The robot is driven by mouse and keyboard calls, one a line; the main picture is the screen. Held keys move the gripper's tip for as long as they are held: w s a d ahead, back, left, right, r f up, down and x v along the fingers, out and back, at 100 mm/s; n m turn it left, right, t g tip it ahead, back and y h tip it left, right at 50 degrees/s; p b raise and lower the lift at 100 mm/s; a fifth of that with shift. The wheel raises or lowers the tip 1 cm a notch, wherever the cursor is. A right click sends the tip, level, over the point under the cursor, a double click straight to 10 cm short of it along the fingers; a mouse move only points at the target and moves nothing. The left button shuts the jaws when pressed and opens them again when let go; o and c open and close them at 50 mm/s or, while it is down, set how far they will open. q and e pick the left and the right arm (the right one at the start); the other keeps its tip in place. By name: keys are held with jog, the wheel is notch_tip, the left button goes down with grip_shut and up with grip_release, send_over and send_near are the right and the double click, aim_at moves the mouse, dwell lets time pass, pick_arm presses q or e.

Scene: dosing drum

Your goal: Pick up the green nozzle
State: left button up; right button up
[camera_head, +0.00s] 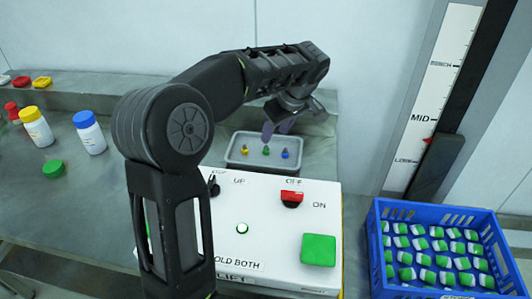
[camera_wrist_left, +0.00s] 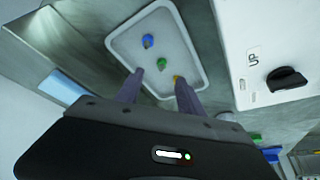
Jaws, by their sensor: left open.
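The small green nozzle (camera_head: 266,150) stands in a shallow light-grey tray (camera_head: 232,163), between a yellow nozzle (camera_head: 245,150) and a blue nozzle (camera_head: 285,154). The green nozzle also shows in the left wrist view (camera_wrist_left: 162,64), just beyond the fingertips. My left gripper (camera_head: 279,130) is open and empty above the tray, close to the green nozzle. In the left wrist view its two fingers (camera_wrist_left: 160,84) are spread. The right one partly covers the yellow nozzle (camera_wrist_left: 177,78). My right gripper is not seen.
A white control box (camera_head: 265,245) with a black knob, red switch and green button stands in front of the tray. A blue crate (camera_head: 376,255) of green-capped bottles is at right. Bottles (camera_head: 37,130) and a green cap (camera_head: 53,169) are at left.

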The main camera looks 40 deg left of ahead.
aim_at(267, 148)
pick_arm(q)
jog(key=shift+x, duration=1.3)
jog(key=shift+p+x, duration=0.55)
jog(key=shift+x, duration=2.1)
jog(key=shift+s, duration=0.15)
grip_shut()
